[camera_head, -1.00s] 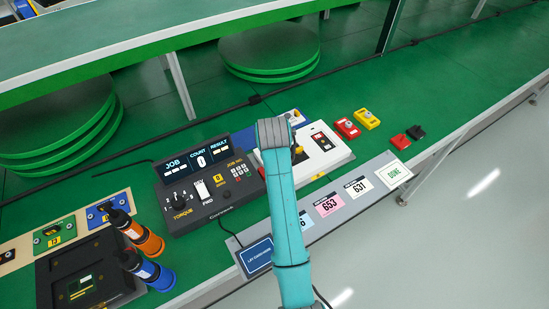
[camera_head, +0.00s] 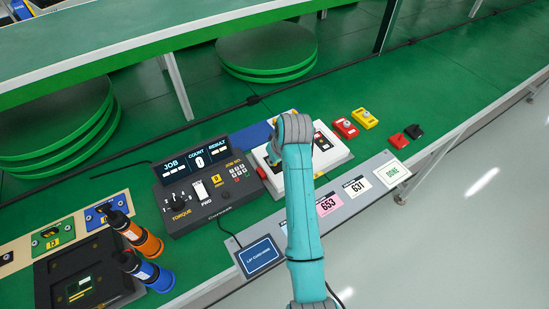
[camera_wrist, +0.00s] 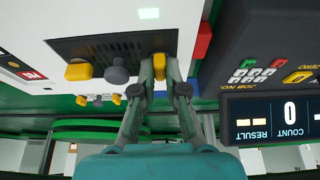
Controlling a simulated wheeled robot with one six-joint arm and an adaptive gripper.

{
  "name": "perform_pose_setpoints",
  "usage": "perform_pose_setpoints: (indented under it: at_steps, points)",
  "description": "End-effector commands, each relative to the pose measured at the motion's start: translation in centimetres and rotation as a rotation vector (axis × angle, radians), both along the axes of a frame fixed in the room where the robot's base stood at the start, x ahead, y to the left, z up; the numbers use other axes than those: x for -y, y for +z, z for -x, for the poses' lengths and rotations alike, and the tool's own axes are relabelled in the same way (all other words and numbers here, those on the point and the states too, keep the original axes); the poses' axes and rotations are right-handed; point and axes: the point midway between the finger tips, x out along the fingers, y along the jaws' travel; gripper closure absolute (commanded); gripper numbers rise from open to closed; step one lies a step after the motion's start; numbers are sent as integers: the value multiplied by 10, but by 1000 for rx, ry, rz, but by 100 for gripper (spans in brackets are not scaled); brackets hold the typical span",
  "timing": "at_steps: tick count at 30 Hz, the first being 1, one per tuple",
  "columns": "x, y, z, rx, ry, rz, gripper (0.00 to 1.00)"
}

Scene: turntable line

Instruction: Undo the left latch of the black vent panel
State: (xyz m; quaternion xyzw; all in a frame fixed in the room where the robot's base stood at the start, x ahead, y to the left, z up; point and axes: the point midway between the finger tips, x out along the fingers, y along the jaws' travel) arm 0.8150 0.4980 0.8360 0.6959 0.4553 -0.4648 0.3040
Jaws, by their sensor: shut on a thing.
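The black vent panel (camera_wrist: 110,47) is set in the white machine (camera_wrist: 65,15) in the wrist view, with slats and a grey knob (camera_wrist: 118,73) at its edge. One yellow latch (camera_wrist: 159,66) sits at the panel's end nearer the dark console; another yellow latch (camera_wrist: 78,71) sits at the other end. My gripper (camera_wrist: 160,75) is shut on the console-side latch, one finger on each side of it. In the head view the white machine (camera_head: 338,157) shows, but my arm hides the panel's latches and my gripper.
The dark console (camera_head: 208,185) stands close beside the machine, with a red block (camera_head: 262,172) between them. Red (camera_head: 346,128) and yellow (camera_head: 364,119) pieces lie beyond the machine. A card strip (camera_head: 335,206) runs along the front. Orange (camera_head: 143,237) and blue (camera_head: 153,272) handled tools stand at left.

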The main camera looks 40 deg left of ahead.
Motion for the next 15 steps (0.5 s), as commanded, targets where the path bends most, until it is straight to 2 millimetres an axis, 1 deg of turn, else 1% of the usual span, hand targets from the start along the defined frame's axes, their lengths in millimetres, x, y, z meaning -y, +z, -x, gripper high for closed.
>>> perform_pose_setpoints:
  at_steps: [11,12,14,15]
  points:
    - [1,-1,0,-2,3,2,100]
    - [1,-1,0,-2,3,2,81]
    - [1,-1,0,-2,3,2,66]
    - [1,-1,0,-1,2,2,62]
